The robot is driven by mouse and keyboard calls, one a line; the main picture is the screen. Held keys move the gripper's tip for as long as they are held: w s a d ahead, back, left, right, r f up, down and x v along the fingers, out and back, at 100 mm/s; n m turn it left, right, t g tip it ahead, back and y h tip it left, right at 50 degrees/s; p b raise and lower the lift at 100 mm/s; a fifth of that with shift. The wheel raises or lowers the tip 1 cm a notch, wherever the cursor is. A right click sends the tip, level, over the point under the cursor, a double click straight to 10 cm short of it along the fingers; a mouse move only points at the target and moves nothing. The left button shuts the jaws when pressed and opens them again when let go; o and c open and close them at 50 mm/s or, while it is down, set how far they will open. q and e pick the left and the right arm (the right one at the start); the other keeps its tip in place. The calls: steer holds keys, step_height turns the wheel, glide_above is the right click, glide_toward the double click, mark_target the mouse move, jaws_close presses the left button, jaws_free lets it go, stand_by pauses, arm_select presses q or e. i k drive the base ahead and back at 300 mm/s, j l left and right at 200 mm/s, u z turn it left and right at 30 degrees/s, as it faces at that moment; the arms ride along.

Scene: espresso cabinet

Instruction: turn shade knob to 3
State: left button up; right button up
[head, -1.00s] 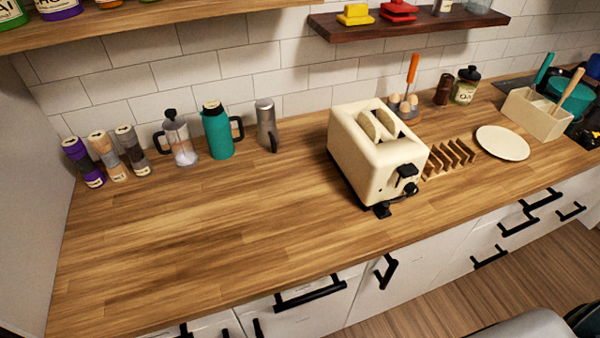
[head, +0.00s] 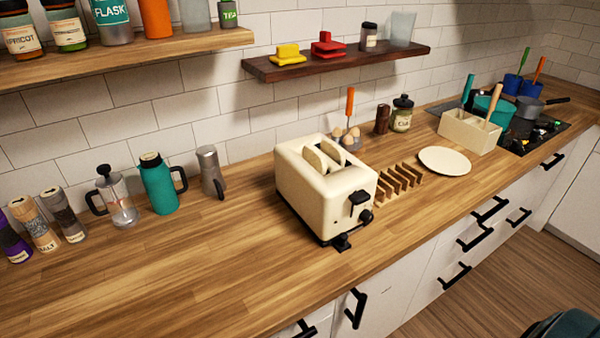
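The cream toaster (head: 318,205) stands on the wooden counter near the middle of the head view, with two bread slices (head: 322,160) in its top slots. Its front end faces right and toward me. A black lever (head: 358,199) sticks out there, and a small dark round knob (head: 366,216) sits just below and right of it. The knob's marks are too small to read, so its setting cannot be told. A black piece (head: 341,242) juts out at the toaster's foot. Neither of my grippers shows in the view.
A toast rack (head: 398,182) and a white plate (head: 445,160) stand right of the toaster. A wall shelf (head: 340,62) hangs behind it. A teal flask (head: 159,185) and a metal pot (head: 210,172) stand to the left. The counter front-left is clear.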

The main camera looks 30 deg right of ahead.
mark_target(366, 216)
steer(key=z, duration=1.4)
